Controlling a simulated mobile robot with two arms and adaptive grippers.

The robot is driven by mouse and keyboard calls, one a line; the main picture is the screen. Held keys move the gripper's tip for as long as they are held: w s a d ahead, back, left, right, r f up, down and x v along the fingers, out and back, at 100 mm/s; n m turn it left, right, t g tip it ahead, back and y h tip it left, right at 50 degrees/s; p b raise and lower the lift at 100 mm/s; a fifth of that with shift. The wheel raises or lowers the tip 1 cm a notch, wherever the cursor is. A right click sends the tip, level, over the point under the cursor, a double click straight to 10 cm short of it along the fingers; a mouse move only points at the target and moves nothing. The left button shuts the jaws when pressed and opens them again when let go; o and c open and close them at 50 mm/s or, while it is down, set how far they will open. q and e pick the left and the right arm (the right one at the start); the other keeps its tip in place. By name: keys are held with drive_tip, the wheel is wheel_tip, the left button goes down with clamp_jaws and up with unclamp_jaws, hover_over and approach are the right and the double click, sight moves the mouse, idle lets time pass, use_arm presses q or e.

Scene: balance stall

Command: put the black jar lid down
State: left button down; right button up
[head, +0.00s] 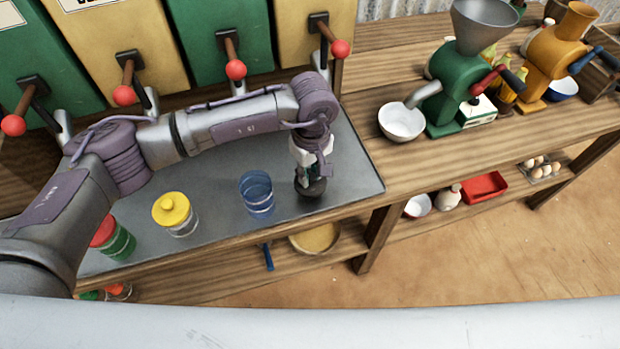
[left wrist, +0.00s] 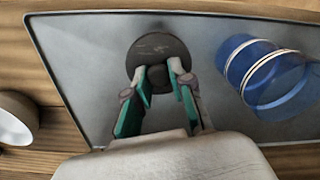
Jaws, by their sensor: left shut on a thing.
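My left gripper (head: 311,176) comes down near the right end of the grey metal tray (head: 355,170). It is shut on the black jar lid (head: 312,189). In the left wrist view the lid (left wrist: 157,50) is a round dark disc with a knob, and the fingers (left wrist: 159,75) close on the knob. The lid is at or just above the tray; I cannot tell whether it touches. An open blue glass jar (head: 257,194) stands just left of the lid, and it also shows in the left wrist view (left wrist: 270,75). My right gripper is not in view.
A yellow-lidded jar (head: 175,213) and a red-lidded jar (head: 113,238) stand further left on the tray. Dispensers with red-knobbed levers (head: 236,69) line the back. A white bowl (head: 401,122) and a green grinder (head: 455,85) stand to the right. The tray's right end is bare.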

sight(310, 184)
use_arm(q)
wheel_tip(310, 184, down, 3)
drive_tip(key=shift+s+f+p, duration=0.1)
drive_tip(key=shift+f+p, duration=0.1)
drive_tip(key=shift+p, duration=0.4)
drive_tip(key=shift+f, duration=0.25)
drive_tip(key=shift+f, duration=0.1)
drive_tip(key=shift+f+b, duration=0.1)
drive_tip(key=shift+b, duration=0.25)
drive_tip(key=c, duration=1)
unclamp_jaws()
